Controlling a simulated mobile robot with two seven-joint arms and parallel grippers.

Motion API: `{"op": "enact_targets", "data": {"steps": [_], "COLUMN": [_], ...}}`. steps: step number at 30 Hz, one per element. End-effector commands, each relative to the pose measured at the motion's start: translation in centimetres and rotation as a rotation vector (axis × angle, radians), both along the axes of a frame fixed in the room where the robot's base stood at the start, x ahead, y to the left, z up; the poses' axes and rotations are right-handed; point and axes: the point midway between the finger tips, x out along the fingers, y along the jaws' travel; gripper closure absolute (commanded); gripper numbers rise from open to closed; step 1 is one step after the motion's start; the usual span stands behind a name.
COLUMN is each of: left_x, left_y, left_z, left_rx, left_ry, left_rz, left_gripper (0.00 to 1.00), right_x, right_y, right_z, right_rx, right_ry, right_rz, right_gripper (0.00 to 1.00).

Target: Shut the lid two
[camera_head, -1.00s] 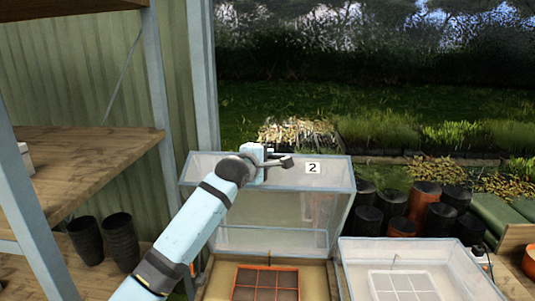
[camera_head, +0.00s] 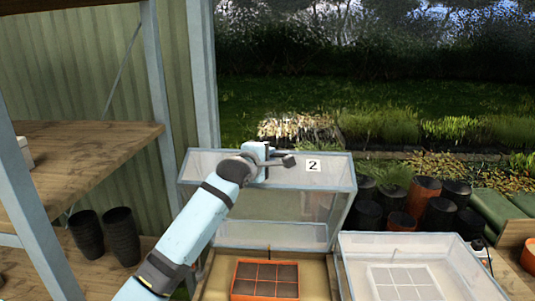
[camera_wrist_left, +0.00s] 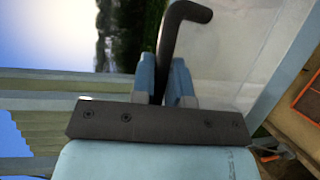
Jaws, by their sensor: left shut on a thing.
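The lid two (camera_head: 285,205) is a clear box-shaped cover with a pale blue frame and a "2" label (camera_head: 314,165). It stands raised, tilted up at the back of its box. My left gripper (camera_head: 277,157) is at the lid's upper left. In the left wrist view its fingers (camera_wrist_left: 165,85) are shut on a dark bent handle (camera_wrist_left: 180,25), which lies beside the clear lid panel (camera_wrist_left: 230,45). The box below holds an orange-rimmed tray (camera_head: 265,280) with square cells. My right gripper is not in view.
A second clear-lidded box (camera_head: 455,262) with a white grid tray inside stands at the right, close by. Wooden shelves (camera_head: 80,150) and black pots (camera_head: 105,235) are at the left. Dark and orange pots (camera_head: 425,205) stand behind on the right.

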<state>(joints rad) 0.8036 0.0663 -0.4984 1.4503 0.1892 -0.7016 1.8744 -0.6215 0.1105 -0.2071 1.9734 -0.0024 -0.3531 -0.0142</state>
Motion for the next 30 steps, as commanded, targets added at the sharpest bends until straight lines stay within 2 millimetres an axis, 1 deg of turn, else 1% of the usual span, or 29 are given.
{"op": "enact_targets", "data": {"steps": [1,4,8,15,21,24,27,30], "left_x": [-1.0,-3.1,-6.6,-13.7,-18.7,-20.7,-22.2,-23.3], "left_y": [-0.1,-0.1,-0.1,0.0,0.0,0.0,0.0,0.0], "left_z": [-0.9,-2.0,-3.8,-8.4,-12.6,-14.4,-15.9,-17.0], "left_rx": [-0.004,-0.005,-0.006,-0.006,-0.004,-0.002,-0.002,-0.002], "left_ry": [-0.013,-0.053,-0.124,-0.279,-0.404,-0.457,-0.502,-0.535], "left_rz": [-0.002,-0.003,-0.001,0.000,0.001,0.001,0.001,0.000], "left_gripper": [1.00,1.00,1.00,1.00,1.00,1.00,1.00,1.00], "right_x": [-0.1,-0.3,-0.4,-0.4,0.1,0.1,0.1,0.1], "right_y": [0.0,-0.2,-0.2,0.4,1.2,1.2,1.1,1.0], "right_z": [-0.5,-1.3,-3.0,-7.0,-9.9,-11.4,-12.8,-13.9], "right_rx": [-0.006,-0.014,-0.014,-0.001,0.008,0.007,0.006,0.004], "right_ry": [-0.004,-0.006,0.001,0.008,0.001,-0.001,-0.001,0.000], "right_rz": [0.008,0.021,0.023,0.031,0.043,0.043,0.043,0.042], "right_gripper": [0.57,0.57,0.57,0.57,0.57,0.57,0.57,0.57]}}
